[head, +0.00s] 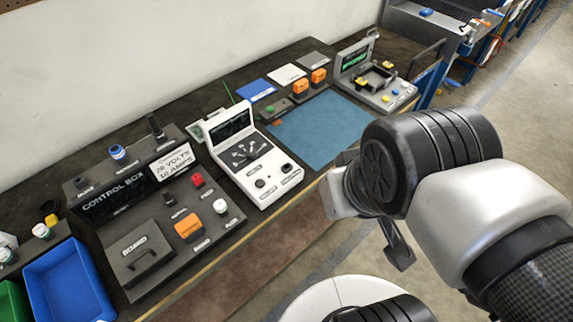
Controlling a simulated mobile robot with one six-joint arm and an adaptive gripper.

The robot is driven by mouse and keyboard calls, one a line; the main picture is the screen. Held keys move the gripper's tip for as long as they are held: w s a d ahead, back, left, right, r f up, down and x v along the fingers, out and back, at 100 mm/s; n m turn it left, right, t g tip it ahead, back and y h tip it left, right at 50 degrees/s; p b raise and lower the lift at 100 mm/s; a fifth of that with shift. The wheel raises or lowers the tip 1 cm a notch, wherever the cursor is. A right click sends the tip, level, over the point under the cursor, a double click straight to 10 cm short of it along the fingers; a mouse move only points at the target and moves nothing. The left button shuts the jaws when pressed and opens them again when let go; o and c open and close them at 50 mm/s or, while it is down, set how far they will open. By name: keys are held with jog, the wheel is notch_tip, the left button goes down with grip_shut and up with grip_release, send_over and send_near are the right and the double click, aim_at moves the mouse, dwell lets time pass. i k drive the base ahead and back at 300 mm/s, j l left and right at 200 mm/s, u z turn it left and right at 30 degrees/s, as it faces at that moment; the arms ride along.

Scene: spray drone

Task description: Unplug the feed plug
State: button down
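The dark control box (126,227) stands on the bench at the left, lettered "CONTROL BOX" and "28 VOLTS 10 AMPS". On its face are an orange connector (188,227), a red part (197,180), a white-capped knob (220,206) and a dark upright lever or plug (155,126). The small labels are too blurred to tell surely which part is the feed plug. My gripper (375,225) hangs off the bench's front edge, right of the control box and apart from it. My wrist hides most of it, and only parts of its fingers show.
A white handheld-style console (257,170) stands right of the control box. A blue mat (322,128), orange blocks (301,87) and a grey tester (370,80) lie farther along. A blue bin (68,280) is at lower left. The floor beside the bench is open.

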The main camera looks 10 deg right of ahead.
aim_at(197, 179)
jog(key=i+l, duration=0.15)
jog(key=i, duration=0.25)
jog(key=i+l+u, duration=0.1)
jog(key=i, duration=0.35)
jog(key=u, duration=1.45)
